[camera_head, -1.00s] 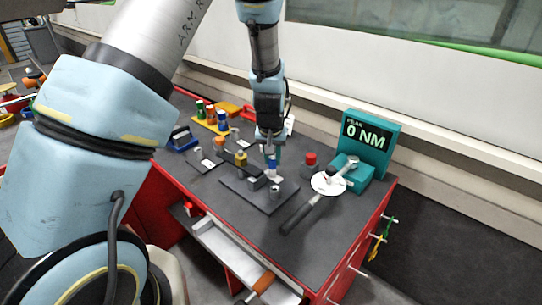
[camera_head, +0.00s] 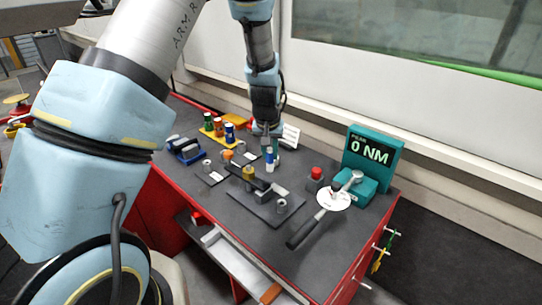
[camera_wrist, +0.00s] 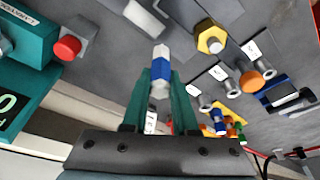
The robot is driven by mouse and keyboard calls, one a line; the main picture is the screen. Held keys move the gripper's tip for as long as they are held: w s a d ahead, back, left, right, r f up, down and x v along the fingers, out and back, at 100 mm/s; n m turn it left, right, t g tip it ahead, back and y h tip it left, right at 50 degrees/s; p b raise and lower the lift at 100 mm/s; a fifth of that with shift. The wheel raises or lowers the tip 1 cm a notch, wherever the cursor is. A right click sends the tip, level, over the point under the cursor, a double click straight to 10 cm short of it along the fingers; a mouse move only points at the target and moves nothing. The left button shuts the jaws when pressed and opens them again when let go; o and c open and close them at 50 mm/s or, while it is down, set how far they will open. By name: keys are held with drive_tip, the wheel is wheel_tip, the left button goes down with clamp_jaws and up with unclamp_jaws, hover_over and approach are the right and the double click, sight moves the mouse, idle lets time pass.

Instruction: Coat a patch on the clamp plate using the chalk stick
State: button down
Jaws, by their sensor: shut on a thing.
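The chalk stick, white with a blue band, shows in the wrist view (camera_wrist: 161,72) between my green fingers and in the head view (camera_head: 270,160) below my gripper (camera_head: 268,143). My gripper is shut on it, with its tip pointing down and apart from the plate. The clamp plate (camera_head: 262,207) is a dark flat plate on the bench, in front of the stick in the head view. It bears a dark bar, a yellow bolt (camera_head: 249,173), a grey stud (camera_head: 282,205) and a pale patch (camera_head: 280,191). The wrist view also shows the yellow bolt (camera_wrist: 211,40).
A teal gauge (camera_head: 372,152) reading 0 NM stands right, with a torque wrench (camera_head: 319,213) before it. A red-topped block (camera_head: 316,178) is near. Coloured cans (camera_head: 218,128) and a blue holder (camera_head: 185,149) stand left. An open drawer (camera_head: 235,262) juts out in front.

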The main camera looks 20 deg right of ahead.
drive_tip(key=shift+r+p, duration=0.5)
drive_tip(key=shift+r, duration=0.6)
drive_tip(key=shift+f+b, duration=0.2)
drive_tip(key=shift+b, duration=0.45)
drive_tip(key=shift+f+b, duration=0.15)
drive_tip(key=shift+b, duration=1.8)
drive_tip(key=shift+b, duration=0.45)
